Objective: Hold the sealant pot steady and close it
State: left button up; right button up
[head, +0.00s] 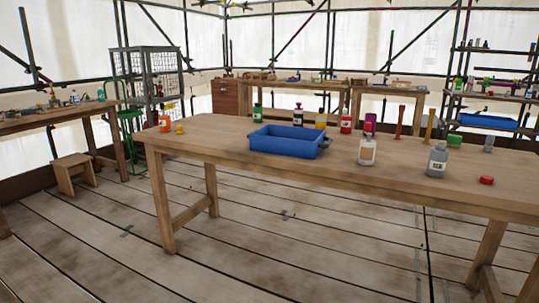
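A grey pot (437,162) with a pale label stands upright on the near wooden table (225,142), toward its right end. It looks like the sealant pot, but its label is too small to read surely. A red lid (487,180) lies on the table to its right, apart from it. An orange pot (165,124) stands near the table's left end, with a small yellow lid-like piece (180,129) beside it. Neither of my grippers is in view.
A blue tray (290,143) sits mid-table, with a white bottle (367,152) to its right. Several bottles, including a green one (258,113) and a red one (346,124), stand behind. A stool (75,163) is on the left. The plank floor in front is clear.

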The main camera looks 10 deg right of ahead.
aim_at(439, 156)
jog(key=z, duration=1.3)
